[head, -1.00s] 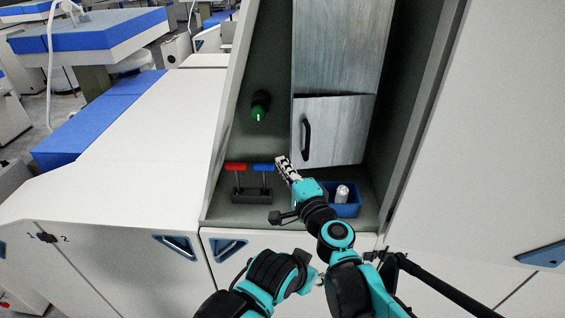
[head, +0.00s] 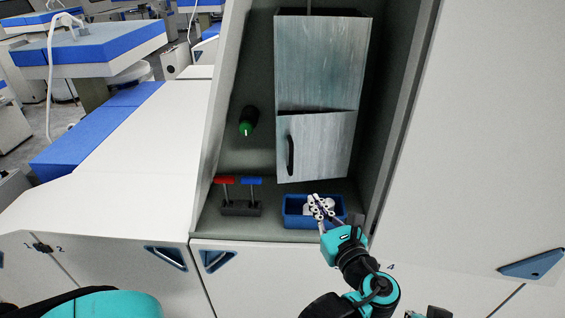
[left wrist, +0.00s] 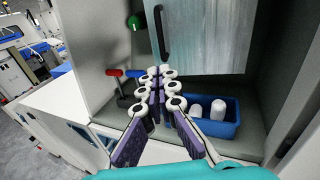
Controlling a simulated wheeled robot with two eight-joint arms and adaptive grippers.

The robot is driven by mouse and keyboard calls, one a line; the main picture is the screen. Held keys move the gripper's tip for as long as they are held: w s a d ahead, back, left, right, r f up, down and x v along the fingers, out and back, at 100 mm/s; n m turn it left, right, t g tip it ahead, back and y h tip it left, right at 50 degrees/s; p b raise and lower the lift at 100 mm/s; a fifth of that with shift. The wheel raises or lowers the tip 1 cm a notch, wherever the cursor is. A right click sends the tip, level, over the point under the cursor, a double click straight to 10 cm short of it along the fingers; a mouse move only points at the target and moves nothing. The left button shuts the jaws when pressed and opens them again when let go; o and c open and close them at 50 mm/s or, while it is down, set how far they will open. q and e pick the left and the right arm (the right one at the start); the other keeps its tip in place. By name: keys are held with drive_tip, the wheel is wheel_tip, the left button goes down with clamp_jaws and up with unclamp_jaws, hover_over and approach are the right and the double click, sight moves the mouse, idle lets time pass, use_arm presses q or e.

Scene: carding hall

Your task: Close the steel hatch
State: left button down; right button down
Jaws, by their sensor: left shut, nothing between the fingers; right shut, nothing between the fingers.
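The steel hatch (head: 322,148) is the grey front door of a steel box inside the recess, with a black upright handle (head: 291,155) near its left edge. A dark wedge-shaped gap shows along its top, so it looks slightly ajar. The handle (left wrist: 162,30) and the hatch's lower part (left wrist: 215,35) also show in the left wrist view. My left gripper (head: 315,203) is shut and empty, below the hatch and overlapping the blue bin in the head view. Its fingertips (left wrist: 160,73) are apart from the handle. My right gripper's fingers are not in view.
A blue bin (head: 288,218) with white cylinders stands under the hatch. Left of it are a red lever (head: 224,181) and a blue lever (head: 251,181) on a dark base. A green knob (head: 246,128) is on the recess's back wall. Recess side walls bound the space.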

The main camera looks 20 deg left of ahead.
use_arm(q)
approach(291, 161)
drive_tip(key=shift+m, duration=0.4)
drive_tip(key=p+x, duration=0.1)
drive_tip(key=x, duration=0.5)
drive_tip(key=shift+w+a+f, duration=0.1)
drive_tip(key=shift+w, duration=0.3)
use_arm(e)
drive_tip(key=shift+s+d+r+h, duration=0.25)
drive_tip(key=shift+s+d+h, duration=0.05)
drive_tip(key=shift+d, duration=0.15)
use_arm(q)
drive_tip(key=b+x, duration=0.1)
drive_tip(key=x, duration=0.3)
drive_tip(key=shift+w+a, duration=0.1)
drive_tip(key=shift+a, duration=0.2)
drive_tip(key=shift+d, duration=0.15)
use_arm(e)
drive_tip(key=shift+f, duration=0.6)
drive_tip(key=shift+s+d, duration=0.1)
